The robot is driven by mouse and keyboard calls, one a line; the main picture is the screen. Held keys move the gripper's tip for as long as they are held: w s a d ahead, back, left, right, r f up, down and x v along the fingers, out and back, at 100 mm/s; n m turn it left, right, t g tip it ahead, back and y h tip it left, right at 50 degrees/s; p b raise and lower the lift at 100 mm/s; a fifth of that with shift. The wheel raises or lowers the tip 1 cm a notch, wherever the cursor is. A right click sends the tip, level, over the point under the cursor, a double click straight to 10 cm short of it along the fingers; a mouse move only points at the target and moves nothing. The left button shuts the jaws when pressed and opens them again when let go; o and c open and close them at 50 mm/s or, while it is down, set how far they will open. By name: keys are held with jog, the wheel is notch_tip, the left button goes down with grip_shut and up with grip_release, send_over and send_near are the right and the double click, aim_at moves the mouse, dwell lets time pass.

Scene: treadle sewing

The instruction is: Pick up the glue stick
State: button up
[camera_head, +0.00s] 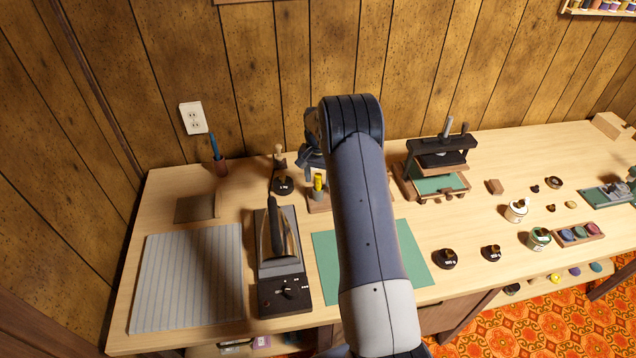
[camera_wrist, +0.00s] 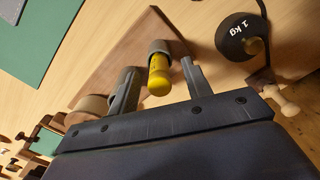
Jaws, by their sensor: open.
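The glue stick is a yellow cylinder (camera_head: 318,182) standing in a grey holder on a small wooden block (camera_head: 318,206), just left of my arm in the head view. In the wrist view the yellow glue stick (camera_wrist: 159,78) shows end-on, with the grey holder (camera_wrist: 160,46) at its far end. My gripper (camera_wrist: 159,67) is open, with one finger on each side of the glue stick as seen there. A gap shows on both sides; I cannot tell the depth exactly. In the head view my gripper (camera_head: 310,150) is mostly hidden behind my arm.
A black 1 kg weight (camera_wrist: 243,36) stands close beside the block. An iron (camera_head: 281,240) on its stand and a green mat (camera_head: 326,262) lie nearer the front. A press (camera_head: 438,160) stands to the right. The wood-panelled wall is close behind.

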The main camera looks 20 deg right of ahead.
jog(key=shift+f, duration=0.85)
jog(key=shift+c, duration=0.2)
grip_shut()
notch_tip(320, 180, up, 10)
jog(key=shift+r+b, duration=0.1)
jog(key=shift+b, duration=0.9)
